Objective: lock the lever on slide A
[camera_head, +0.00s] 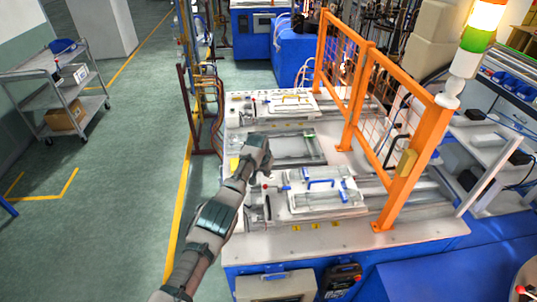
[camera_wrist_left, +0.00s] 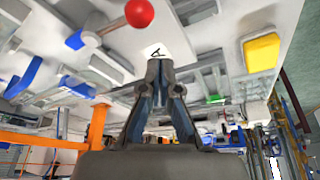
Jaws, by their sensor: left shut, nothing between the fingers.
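The near slide, slide A (camera_head: 325,196), is a pale plate with blue handles on the machine table. Its lever ends in a red ball knob (camera_head: 265,186), at the left end of the slide. In the left wrist view the red knob (camera_wrist_left: 139,13) sits on a metal rod, above and left of my fingertips. A white label with the letter A (camera_wrist_left: 154,51) shows just behind the fingertips. My left gripper (camera_wrist_left: 158,65) is shut and empty, apart from the knob. In the head view my left gripper (camera_head: 264,168) is just above the knob. My right gripper is out of view.
A second slide (camera_head: 275,104) lies farther back. An orange guard frame (camera_head: 350,100) stands over the right side of the table. A yellow block (camera_wrist_left: 262,53) sits on the table's left edge, also in the head view (camera_head: 234,163). A grey cart (camera_head: 62,85) stands far left.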

